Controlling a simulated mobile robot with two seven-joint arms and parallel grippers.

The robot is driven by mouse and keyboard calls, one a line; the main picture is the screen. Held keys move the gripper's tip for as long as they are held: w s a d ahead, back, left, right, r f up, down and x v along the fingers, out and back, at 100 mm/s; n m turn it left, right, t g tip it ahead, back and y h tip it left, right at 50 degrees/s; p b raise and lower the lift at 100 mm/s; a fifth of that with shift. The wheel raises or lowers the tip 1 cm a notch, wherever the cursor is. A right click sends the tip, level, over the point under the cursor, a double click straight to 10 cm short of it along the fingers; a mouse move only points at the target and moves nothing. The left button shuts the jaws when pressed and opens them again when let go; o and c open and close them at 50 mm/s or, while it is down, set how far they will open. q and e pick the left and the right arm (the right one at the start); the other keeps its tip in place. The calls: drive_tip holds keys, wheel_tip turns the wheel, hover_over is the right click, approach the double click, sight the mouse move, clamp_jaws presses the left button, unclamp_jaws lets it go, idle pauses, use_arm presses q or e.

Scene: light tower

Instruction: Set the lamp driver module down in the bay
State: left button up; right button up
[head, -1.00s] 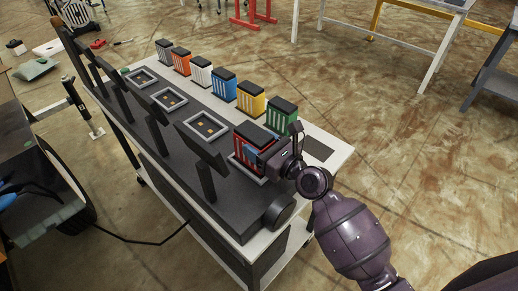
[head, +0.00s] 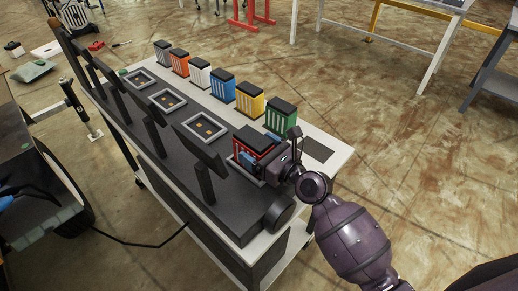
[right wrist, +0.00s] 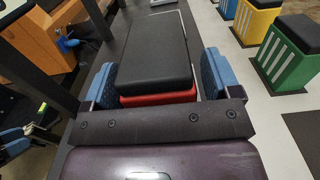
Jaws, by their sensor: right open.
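The lamp driver module is a red block with a black top (head: 256,137), at the near end of the dark bench unit. It stands in the nearest bay (head: 233,166), whose grey rim partly shows; its base is largely hidden by my gripper. In the right wrist view the module's black top (right wrist: 153,50) lies between two blue finger pads. My right gripper (right wrist: 160,82) is open around it, one pad on each side, with a small gap at the right pad. The right gripper also shows at the module in the head view (head: 258,164).
Several empty grey-rimmed bays (head: 206,128) run along the unit. Upright dark panels (head: 205,185) stand in front of them. A row of coloured modules, the nearest green (head: 281,118), stands on the white tabletop (head: 325,178) behind. A dark flat pad (head: 316,149) lies right.

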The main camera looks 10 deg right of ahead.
drive_tip(key=v, duration=1.2)
drive_tip(key=s+d+f+n+g+h, duration=0.1)
drive_tip(key=s+d+f+n+h, duration=0.2)
drive_tip(key=n, duration=0.7)
drive_tip(key=s+d+f+n+g+h, duration=0.1)
drive_tip(key=s+d+f+n+h, duration=0.2)
drive_tip(key=s+f+n, duration=0.3)
drive_tip(key=s+d+f+n+g+h, duration=0.2)
drive_tip(key=s+d+f+n+h, duration=0.1)
drive_tip(key=f+n, duration=0.7)
drive_tip(key=s+n+h, duration=0.1)
drive_tip(key=s+n, duration=0.1)
drive_tip(key=n, duration=0.2)
drive_tip(key=shift+s+n, duration=0.3)
drive_tip(key=shift+s, duration=0.1)
